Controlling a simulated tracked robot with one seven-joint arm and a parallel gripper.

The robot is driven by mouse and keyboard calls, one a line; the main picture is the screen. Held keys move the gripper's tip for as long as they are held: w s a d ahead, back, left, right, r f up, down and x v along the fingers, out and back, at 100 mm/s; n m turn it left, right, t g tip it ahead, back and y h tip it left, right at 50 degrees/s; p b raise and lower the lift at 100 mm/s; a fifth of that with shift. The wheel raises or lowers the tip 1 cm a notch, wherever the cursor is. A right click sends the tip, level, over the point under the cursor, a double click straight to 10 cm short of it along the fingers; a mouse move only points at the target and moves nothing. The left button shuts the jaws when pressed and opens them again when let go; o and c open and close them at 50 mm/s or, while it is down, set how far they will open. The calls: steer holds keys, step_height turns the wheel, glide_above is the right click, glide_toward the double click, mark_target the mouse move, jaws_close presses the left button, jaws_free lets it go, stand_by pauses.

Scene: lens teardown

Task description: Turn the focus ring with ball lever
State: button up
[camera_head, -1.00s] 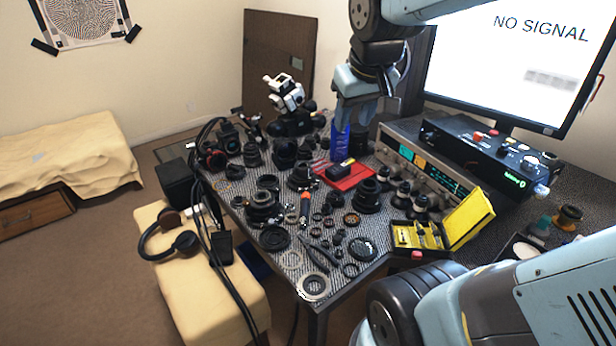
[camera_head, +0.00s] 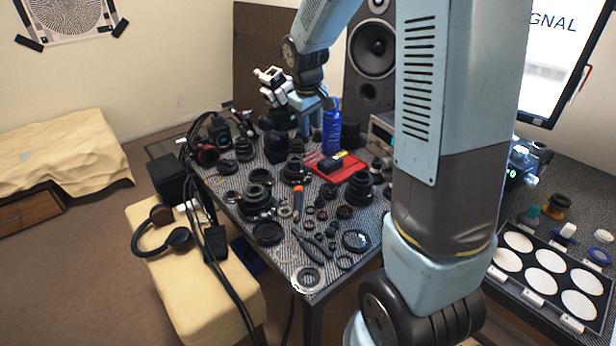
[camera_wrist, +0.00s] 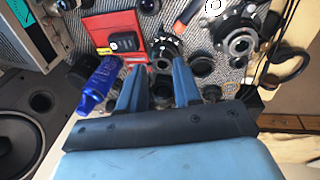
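Another dark lens assembly with a bright centre (camera_wrist: 240,43) is farther right in the wrist view, apart from the fingers. I cannot pick out a focus ring or a ball lever for certain; the parts are small and dark.
Several loose rings and lens parts crowd the table. A speaker (camera_head: 372,55) stands behind. My arm blocks the right middle.

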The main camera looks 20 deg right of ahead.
steer(key=n+g, duration=0.1)
steer(key=n, duration=0.1)
glide_toward(308, 179)
steer(key=f, duration=0.5)
steer(key=w+d+f, duration=0.1)
steer(key=f, duration=0.2)
steer(key=shift+w+f, duration=0.1)
steer(key=shift+f, duration=0.3)
steer(key=shift+c, duration=0.2)
jaws_close()
